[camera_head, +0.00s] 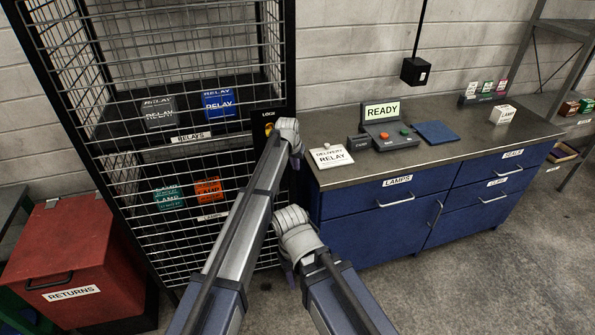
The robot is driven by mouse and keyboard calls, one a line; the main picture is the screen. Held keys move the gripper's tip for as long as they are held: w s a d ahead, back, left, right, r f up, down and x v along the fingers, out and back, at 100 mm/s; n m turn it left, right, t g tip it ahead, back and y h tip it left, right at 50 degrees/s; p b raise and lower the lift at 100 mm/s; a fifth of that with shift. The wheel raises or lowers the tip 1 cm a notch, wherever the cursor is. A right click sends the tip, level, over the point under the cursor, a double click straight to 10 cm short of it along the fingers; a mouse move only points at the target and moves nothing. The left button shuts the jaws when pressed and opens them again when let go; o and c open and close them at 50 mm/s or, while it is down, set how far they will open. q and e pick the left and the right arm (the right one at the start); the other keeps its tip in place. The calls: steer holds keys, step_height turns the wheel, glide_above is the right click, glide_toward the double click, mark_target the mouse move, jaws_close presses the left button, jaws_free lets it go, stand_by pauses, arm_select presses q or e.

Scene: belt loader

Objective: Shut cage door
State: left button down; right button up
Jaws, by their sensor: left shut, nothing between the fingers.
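The wire-mesh cage door (200,60) spans the front of the black cage, between its left post and right post. It looks about flush with the frame, but the arm hides part of its right edge, so I cannot tell whether it is latched. A black plate labelled LOCK (265,118), with a yellow-orange piece, sits at the right post. My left gripper (296,158) is shut and empty, just right of the lock plate; I cannot tell if it touches. My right gripper (289,272) is lower, in front of the cage's right side, its fingers mostly hidden by the wrist.
Relay boxes (218,104) and lamp boxes (208,188) stand on the cage shelves. A blue-drawered workbench (465,150) stands close on the right, with a READY console (388,135). A red returns bin (70,250) is at left. Floor at lower right is clear.

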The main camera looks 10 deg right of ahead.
arm_select(q)
steer(key=shift+n, duration=0.4)
steer(key=shift+w+a+r, duration=0.1)
steer(key=shift+w+a, duration=0.1)
steer(key=shift+w, duration=0.95)
steer(key=shift+w+a+r, duration=0.1)
steer(key=shift+w+a, duration=0.05)
steer(key=shift+w, duration=1)
arm_select(e)
steer(key=shift+s+r, duration=0.1)
steer(key=shift+s, duration=0.1)
arm_select(q)
steer(key=shift+w, duration=0.15)
steer(key=s+d+r+p, duration=0.1)
steer(key=s+r+p, duration=0.8)
steer(key=shift+s+d+p, duration=0.3)
steer(key=shift+s+d, duration=0.05)
steer(key=shift+d, duration=0.05)
arm_select(e)
step_height(320, 180, up, 9)
steer(key=d, duration=0.1)
steer(key=shift+r, duration=0.2)
